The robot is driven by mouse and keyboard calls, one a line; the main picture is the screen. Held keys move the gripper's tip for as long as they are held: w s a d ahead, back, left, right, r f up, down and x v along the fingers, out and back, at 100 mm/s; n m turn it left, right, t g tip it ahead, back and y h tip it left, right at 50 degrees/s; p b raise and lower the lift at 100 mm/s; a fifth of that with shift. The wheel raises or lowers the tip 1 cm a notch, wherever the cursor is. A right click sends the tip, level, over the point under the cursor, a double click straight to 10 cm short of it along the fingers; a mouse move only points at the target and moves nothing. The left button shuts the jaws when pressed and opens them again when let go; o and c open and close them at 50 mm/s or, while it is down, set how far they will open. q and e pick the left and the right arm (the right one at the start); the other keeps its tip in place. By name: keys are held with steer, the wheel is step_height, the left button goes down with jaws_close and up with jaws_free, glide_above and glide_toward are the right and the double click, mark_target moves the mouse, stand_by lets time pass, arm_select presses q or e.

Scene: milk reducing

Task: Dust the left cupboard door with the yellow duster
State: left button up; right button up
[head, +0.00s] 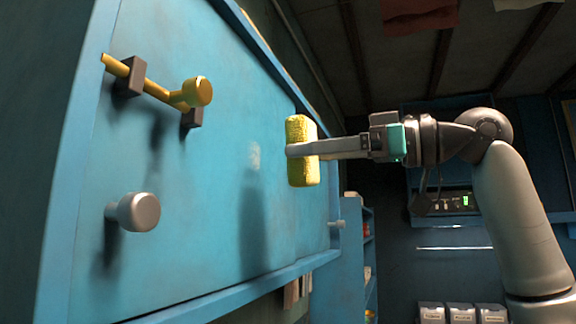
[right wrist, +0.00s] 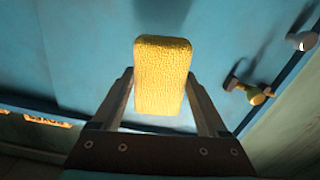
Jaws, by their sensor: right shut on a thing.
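The blue cupboard door (head: 215,190) fills the left of the head view, and a pale smudge (head: 253,155) shows on it. My right gripper (head: 300,149) comes in from the right and is shut on the yellow duster (head: 303,131). The duster is a textured block, held upright in front of the door's right part; I cannot tell whether it touches. In the right wrist view the duster (right wrist: 162,75) sits between both fingers, with the blue surface (right wrist: 90,50) behind it. My left gripper is not in view.
A grey round knob (head: 138,212) and a yellow bar with a round end (head: 160,88) in dark brackets stick out of the door at left. A blue frame edges the door. Blue shelves (head: 355,250) and several labelled bins (head: 462,312) stand farther back.

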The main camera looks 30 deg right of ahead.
mark_target(248, 154)
steer(key=shift+s+a+r+m, duration=0.1)
steer(key=shift+a+r+m, duration=0.1)
steer(key=shift+r+m, duration=0.2)
steer(key=x, duration=0.5)
stand_by(0.6)
steer(key=shift+p+x, duration=0.65)
steer(key=shift+x, duration=0.3)
